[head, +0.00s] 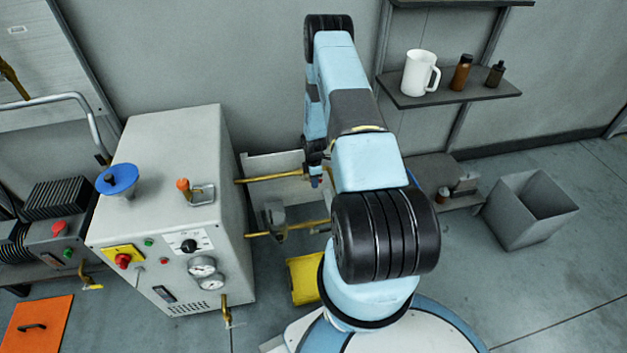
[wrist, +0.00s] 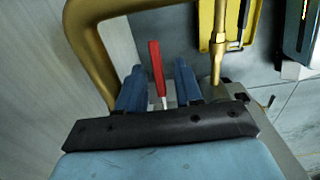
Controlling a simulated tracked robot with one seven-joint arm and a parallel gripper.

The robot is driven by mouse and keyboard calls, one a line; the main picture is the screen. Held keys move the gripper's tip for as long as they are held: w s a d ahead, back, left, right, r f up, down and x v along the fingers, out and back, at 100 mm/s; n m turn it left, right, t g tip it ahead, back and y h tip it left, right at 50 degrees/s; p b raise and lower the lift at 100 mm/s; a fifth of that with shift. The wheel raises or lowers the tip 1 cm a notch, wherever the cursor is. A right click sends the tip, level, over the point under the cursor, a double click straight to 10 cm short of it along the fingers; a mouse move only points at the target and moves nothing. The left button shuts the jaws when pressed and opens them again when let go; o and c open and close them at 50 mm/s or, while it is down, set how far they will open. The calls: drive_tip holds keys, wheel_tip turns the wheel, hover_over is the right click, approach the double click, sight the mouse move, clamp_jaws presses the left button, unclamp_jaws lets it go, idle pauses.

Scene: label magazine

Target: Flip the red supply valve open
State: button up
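The red valve lever (wrist: 157,68) shows in the wrist view as a narrow red handle with a pale metal stem at its lower end. My gripper (wrist: 159,66) has its two blue fingers apart, one on each side of the lever, with a visible gap on both sides. Whether they are level with it in depth I cannot tell. The valve body is hidden behind my gripper. A thick brass pipe (wrist: 90,45) bends past on the left. In the head view my gripper (head: 316,181) is small and partly hidden by my arm, beside the brass pipes; the red lever cannot be made out there.
A grey machine cabinet (head: 160,200) with knobs and gauges stands left of the brass pipes (head: 272,177). A yellow object (head: 303,280) lies low in front. A wall shelf (head: 450,95) holds a white jug (head: 419,73) and bottles. A grey bin (head: 528,215) stands at the right.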

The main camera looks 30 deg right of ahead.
drive_tip(key=shift+c, duration=0.4)
clamp_jaws()
